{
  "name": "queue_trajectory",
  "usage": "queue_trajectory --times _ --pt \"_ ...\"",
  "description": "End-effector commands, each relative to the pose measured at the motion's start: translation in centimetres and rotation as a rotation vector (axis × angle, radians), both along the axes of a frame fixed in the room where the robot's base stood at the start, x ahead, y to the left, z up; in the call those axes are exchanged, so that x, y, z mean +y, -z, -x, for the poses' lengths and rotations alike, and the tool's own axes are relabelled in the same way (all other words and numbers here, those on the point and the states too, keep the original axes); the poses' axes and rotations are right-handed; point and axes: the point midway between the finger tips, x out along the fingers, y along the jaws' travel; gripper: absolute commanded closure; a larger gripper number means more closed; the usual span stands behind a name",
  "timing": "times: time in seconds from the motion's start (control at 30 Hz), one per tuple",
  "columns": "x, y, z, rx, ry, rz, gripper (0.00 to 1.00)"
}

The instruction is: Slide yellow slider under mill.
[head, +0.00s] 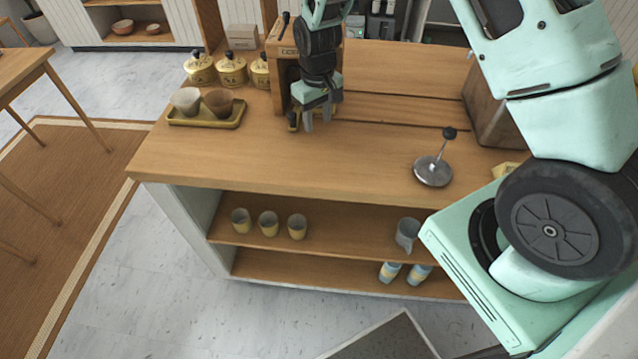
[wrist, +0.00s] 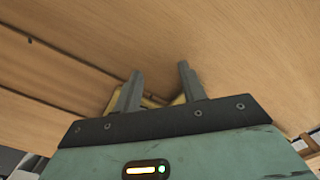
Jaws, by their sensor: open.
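The mill (head: 283,78) is a wooden box-shaped unit near the back of the counter in the head view, partly hidden behind my arm. A small part of the yellow slider (head: 293,118) shows at the mill's front foot, mostly covered by my gripper. In the wrist view, yellow parts of what looks like the slider (wrist: 115,104) show behind the fingers. My gripper (head: 318,123) points down in front of the mill. Its fingers (wrist: 159,70) are apart with nothing seen between them. I cannot tell whether they touch the slider.
A yellow tray (head: 213,122) with two cups (head: 186,100) (head: 219,102) stands left of the mill. Several yellow lidded jars (head: 232,69) are behind it. The front middle of the counter (head: 300,160) is clear.

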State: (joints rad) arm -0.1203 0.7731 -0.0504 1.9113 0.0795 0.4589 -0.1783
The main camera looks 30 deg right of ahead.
Motion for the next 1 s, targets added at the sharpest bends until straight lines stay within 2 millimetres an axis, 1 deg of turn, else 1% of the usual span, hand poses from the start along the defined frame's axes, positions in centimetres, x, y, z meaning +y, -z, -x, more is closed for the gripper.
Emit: queue_trajectory --times 0.03,0.1,0.6,0.63,0.7,1.0 --pt "-0.9 -0.1 0.6 0.001 0.005 0.000 0.59" --pt "-2.0 0.0 1.3 0.001 0.005 0.000 0.59" --pt "-9.9 0.0 6.7 0.001 0.006 0.000 0.59" --pt "-10.2 -0.1 6.9 -0.001 0.003 0.000 0.59" --pt "-9.9 -1.8 6.5 -0.007 -0.002 0.001 0.59" --pt "-9.9 -7.5 6.6 -0.005 -0.001 0.001 0.59"
